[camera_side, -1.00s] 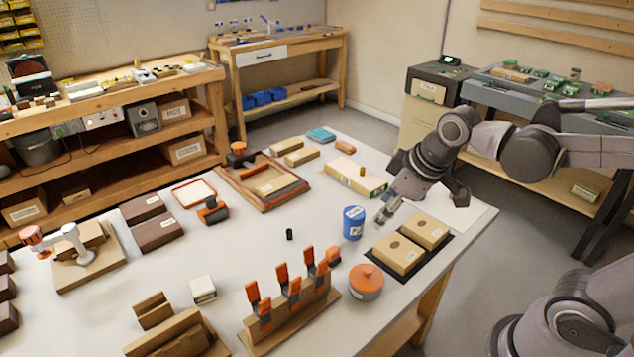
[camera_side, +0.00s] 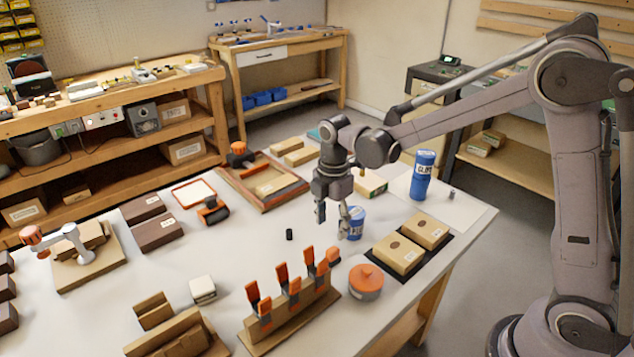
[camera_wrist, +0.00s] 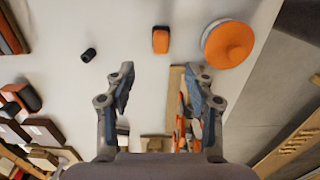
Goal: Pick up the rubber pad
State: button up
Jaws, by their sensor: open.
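I cannot tell for sure which thing is the rubber pad. A small black cylinder (camera_side: 289,234) stands alone on the white table; it shows at the upper left in the wrist view (camera_wrist: 88,55). A flat teal block (camera_side: 321,135) lies at the table's far edge, partly hidden by my arm. My gripper (camera_side: 332,218) points down above the table, right of the black cylinder and in front of a blue can (camera_side: 356,224). In the wrist view my gripper (camera_wrist: 160,77) is open with nothing between its fingers.
A rack of orange clamps (camera_side: 290,318), an orange-lidded pot (camera_side: 366,281) and an orange-topped block (camera_side: 332,257) stand near the front edge. Two tan boxes (camera_side: 399,254) sit on a black mat at right. A tall blue can (camera_side: 422,176) stands behind. Table around the black cylinder is clear.

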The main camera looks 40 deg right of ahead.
aim_at(333, 249)
jog(key=f, duration=1)
jog(key=shift+d+f, duration=0.25)
grip_shut()
